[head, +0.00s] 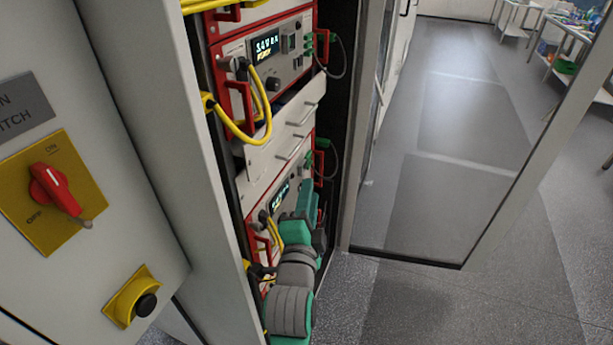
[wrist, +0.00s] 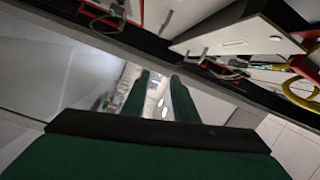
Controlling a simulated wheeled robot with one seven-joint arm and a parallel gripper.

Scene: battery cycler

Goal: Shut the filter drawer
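Two pale panels with bar handles, an upper one (head: 277,128) and a lower one (head: 262,178), sit between two red-framed units in the cabinet. I cannot tell for sure which is the filter drawer, or how far it stands out. In the wrist view a pale, wedge-shaped panel (wrist: 240,32) juts from the rack at the upper right. My gripper (head: 307,198) is low in front of the lower unit, below the panels. In the wrist view its two green fingers (wrist: 158,80) are apart with nothing between them, clear of the panel.
The upper unit (head: 290,72) and lower unit (head: 270,200) have red handles and yellow cables (head: 262,130) looping out in front. A glass door (head: 450,130) stands open at the right. A red rotary switch (head: 55,190) is on the left panel.

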